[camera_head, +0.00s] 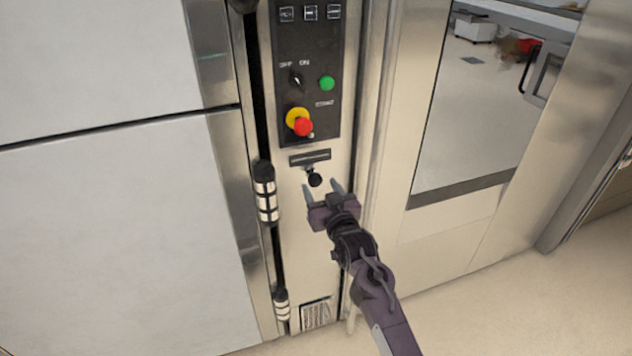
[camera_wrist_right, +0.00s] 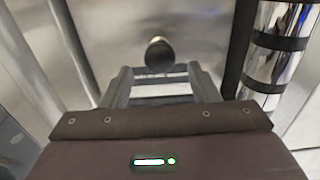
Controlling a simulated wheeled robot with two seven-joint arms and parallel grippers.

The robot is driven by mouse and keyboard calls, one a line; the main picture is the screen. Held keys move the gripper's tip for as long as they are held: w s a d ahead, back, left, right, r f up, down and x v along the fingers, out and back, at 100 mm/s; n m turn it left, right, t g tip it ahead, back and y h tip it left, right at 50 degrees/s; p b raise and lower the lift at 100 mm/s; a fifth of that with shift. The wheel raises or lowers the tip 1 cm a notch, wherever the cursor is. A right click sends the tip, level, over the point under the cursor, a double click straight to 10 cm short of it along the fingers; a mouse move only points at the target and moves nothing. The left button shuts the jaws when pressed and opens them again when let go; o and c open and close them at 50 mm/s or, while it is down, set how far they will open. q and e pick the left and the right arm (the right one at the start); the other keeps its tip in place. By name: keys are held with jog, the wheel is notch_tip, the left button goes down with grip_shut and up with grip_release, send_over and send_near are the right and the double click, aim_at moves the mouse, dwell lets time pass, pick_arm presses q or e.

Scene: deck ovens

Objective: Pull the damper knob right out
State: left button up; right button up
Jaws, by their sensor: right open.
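The damper knob (camera_head: 315,180) is a small round black knob on the steel column, under a dark slotted plate (camera_head: 310,157). In the right wrist view the knob (camera_wrist_right: 159,53) stands out from the steel, straight beyond the fingers. My right gripper (camera_head: 323,189) is open just below and in front of the knob, its two fingers pointing at it. In the wrist view the gripper (camera_wrist_right: 162,78) has nothing between its fingers, and the knob appears just past the tips. I cannot tell how far out the knob is. My left gripper is not in view.
A black control panel (camera_head: 307,75) with a red and yellow stop button (camera_head: 301,122) is above the knob. A hinge with black and chrome bands (camera_head: 266,193) stands close left of it. A glazed door (camera_head: 480,100) is to the right. The floor (camera_head: 500,315) at lower right is clear.

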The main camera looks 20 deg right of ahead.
aim_at(317, 181)
jog(key=shift+w, duration=2.4)
